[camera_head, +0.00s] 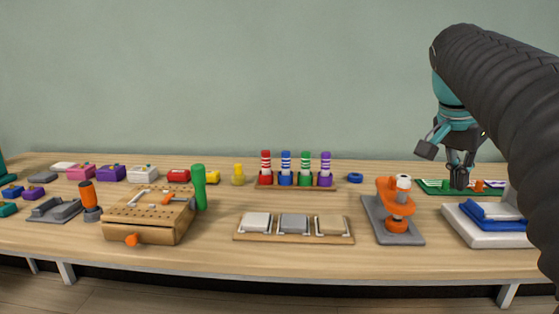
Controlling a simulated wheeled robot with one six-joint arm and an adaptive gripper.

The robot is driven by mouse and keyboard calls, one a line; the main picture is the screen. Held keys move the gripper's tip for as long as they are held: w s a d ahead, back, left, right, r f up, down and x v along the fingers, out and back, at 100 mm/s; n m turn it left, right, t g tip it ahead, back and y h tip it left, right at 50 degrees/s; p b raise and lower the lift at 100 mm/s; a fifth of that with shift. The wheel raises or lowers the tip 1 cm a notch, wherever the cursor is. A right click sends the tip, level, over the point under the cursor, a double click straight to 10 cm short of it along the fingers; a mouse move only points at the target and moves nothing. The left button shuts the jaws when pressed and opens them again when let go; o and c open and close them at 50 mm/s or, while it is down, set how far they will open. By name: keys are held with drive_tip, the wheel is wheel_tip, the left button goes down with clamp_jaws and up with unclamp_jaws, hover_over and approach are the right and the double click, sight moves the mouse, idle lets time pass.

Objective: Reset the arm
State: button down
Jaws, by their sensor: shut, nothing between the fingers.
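My arm comes in from the right side of the picture, its thick dark sleeve covering the upper right. My gripper (459,178) hangs pointing down over the right part of the table. Its dark fingers are together with nothing between them. The fingertips appear in front of or above a green board (433,185); I cannot tell how far above it they are.
A wooden table (250,260) holds a white and blue device (485,228), an orange device (396,210), a three-tile tray (293,238), a rack of colored cylinders (296,180) and a wooden pegboard box (150,220). Small colored boxes stand at left. The wall behind is bare.

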drive_tip(key=a+f+n, duration=0.1)
drive_tip(key=f+n, duration=0.1)
drive_tip(key=f, duration=0.2)
drive_tip(key=s+a+f+n+t+y, duration=0.1)
drive_tip(key=a+f+n, duration=0.1)
drive_tip(key=f, duration=0.1)
drive_tip(key=a+f+n, duration=0.2)
drive_tip(key=f, duration=0.2)
drive_tip(key=shift+s+a+f+n, duration=0.15)
drive_tip(key=shift+s+f+n, duration=0.15)
drive_tip(key=s+a+f+n+t+y, duration=0.1)
drive_tip(key=s+a+f+n, duration=0.1)
drive_tip(key=s+a+f, duration=0.3)
drive_tip(key=s+a+f+n+t+y, duration=0.1)
drive_tip(key=s+a+f+n, duration=0.2)
drive_tip(key=s+a+f, duration=0.3)
drive_tip(key=s, duration=0.4)
drive_tip(key=shift+f+y, duration=0.15)
drive_tip(key=shift+y, duration=0.15)
